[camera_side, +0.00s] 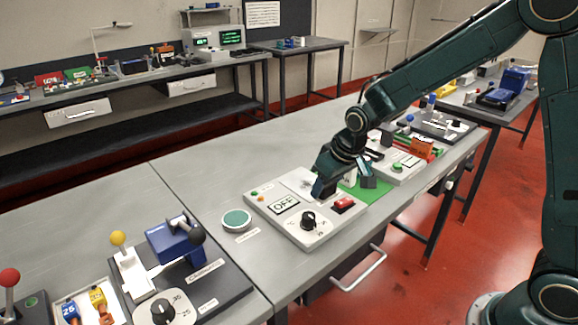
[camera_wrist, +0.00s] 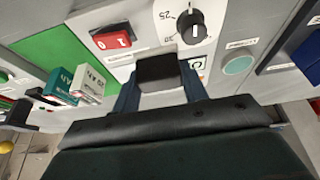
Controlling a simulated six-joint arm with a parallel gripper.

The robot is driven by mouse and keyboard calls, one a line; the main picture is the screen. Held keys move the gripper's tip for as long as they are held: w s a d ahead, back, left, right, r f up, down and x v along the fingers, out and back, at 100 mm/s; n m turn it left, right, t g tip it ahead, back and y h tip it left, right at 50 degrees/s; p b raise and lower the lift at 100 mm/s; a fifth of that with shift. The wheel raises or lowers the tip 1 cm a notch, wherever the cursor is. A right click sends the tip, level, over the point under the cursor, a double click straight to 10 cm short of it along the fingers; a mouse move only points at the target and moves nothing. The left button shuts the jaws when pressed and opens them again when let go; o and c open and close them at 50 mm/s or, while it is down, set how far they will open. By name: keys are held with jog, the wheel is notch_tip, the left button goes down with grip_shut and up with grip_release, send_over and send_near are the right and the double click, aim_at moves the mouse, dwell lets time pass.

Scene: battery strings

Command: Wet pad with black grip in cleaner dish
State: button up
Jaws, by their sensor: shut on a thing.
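My gripper (camera_side: 345,186) is above the far part of the white control panel, beside the green mat. In the wrist view my gripper (camera_wrist: 160,84) has its two blue fingers shut on a black block, the black grip (camera_wrist: 158,70). The pad under the grip cannot be made out clearly. The round dish (camera_side: 237,218) with a teal-green inside sits flat on the grey bench, left of the panel and apart from my gripper. The dish also shows in the wrist view (camera_wrist: 237,65), right of the held grip.
The control panel (camera_side: 264,200) carries an OFF display, a black knob (camera_side: 308,220) and a red switch (camera_side: 343,204). Small boxes (camera_wrist: 88,83) stand on the green mat (camera_wrist: 45,42). A blue device (camera_side: 175,242) with levers stands at the front left.

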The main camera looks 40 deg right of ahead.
jog(key=w+a+r, duration=0.1)
jog(key=w+a, duration=1.2)
jog(key=a, duration=0.3)
jog(key=shift+w+a, duration=0.3)
jog(key=shift+a, duration=0.1)
jog(key=shift+f, duration=0.15)
jog(key=shift+f, duration=2.8)
jog(key=shift+f, duration=0.6)
notch_tip(320, 180, up, 7)
dwell(0.7)
jog(key=shift+d, duration=0.1)
dwell(0.4)
